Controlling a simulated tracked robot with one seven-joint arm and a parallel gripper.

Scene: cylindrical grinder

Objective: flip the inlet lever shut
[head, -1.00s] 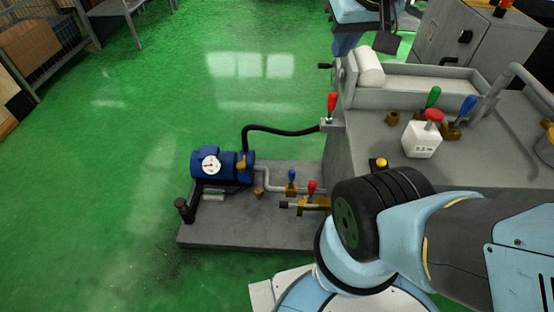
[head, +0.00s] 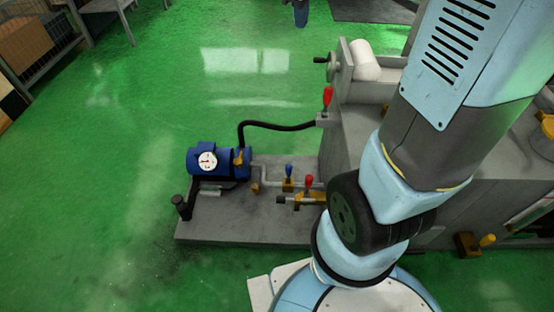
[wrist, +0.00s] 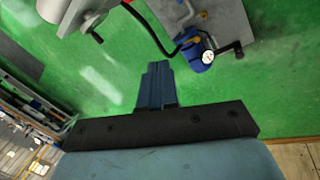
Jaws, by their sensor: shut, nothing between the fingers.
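Several coloured levers show in the head view, and I cannot tell which is the inlet lever. A blue-handled lever (head: 289,171) and a red-handled lever (head: 309,181) stand on the pipework beside the blue pump (head: 205,162). Another red lever (head: 327,97) stands upright where the black hose meets the grinder (head: 345,150). A yellow-knobbed brass valve (head: 487,240) sits low at the right. My gripper (wrist: 156,72) is shut and empty in the wrist view, above green floor and apart from the pump (wrist: 201,56).
The pump stands on a grey base plate (head: 235,228) with a short black post (head: 182,207). The black hose (head: 275,126) arches to the grinder. A crank handle (head: 322,60) sticks out at the grinder's end.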

